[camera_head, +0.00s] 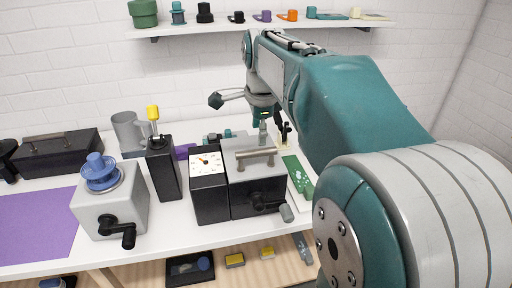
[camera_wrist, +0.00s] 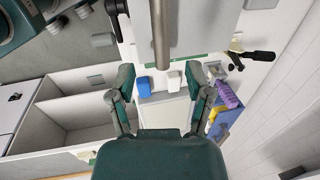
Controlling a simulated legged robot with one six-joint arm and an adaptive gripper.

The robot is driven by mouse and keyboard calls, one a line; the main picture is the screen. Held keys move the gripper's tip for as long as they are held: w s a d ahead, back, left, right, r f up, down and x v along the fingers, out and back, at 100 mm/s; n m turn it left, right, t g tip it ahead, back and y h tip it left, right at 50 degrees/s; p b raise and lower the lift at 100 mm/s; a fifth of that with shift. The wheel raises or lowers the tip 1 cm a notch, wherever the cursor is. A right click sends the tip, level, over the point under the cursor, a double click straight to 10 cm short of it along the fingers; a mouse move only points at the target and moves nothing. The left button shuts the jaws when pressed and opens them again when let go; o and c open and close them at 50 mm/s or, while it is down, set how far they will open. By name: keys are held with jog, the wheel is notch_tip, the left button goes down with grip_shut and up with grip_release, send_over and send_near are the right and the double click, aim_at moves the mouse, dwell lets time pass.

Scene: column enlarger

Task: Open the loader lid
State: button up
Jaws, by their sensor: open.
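The loader (camera_head: 258,195) is a black box on the table with a grey lid (camera_head: 240,145) on top. The lid looks shut and carries a bar handle (camera_head: 256,159) on two posts. In the wrist view the handle (camera_wrist: 160,35) runs down from the top edge, in front of the pale lid (camera_wrist: 200,25). My gripper (camera_wrist: 160,76) is open, with its two fingers apart and nothing between them. The handle's end is beyond the fingertips, roughly centred between them. In the head view my gripper (camera_head: 263,108) hangs above and behind the lid; its fingers are partly unclear.
A dial box (camera_head: 209,184) adjoins the loader at left, and a crank (camera_head: 270,203) sticks out in front. A black post with yellow top (camera_head: 162,168) and a grey grinder-like box (camera_head: 112,208) stand further left. A wall shelf (camera_head: 270,27) is behind my arm.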

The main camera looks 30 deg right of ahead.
aim_at(260, 150)
jog(key=f, duration=0.2)
jog(key=d+f, duration=0.1)
jog(key=f, duration=0.1)
jog(key=w+f, duration=0.1)
jog(key=shift+d+f, duration=0.2)
jog(key=shift+f, duration=0.2)
jog(key=shift+w+f, duration=0.15)
jog(key=shift+f, duration=0.15)
jog(key=shift+a+f, duration=0.2)
jog(key=shift+a, duration=0.15)
jog(key=shift+c, duration=0.3)
grip_shut()
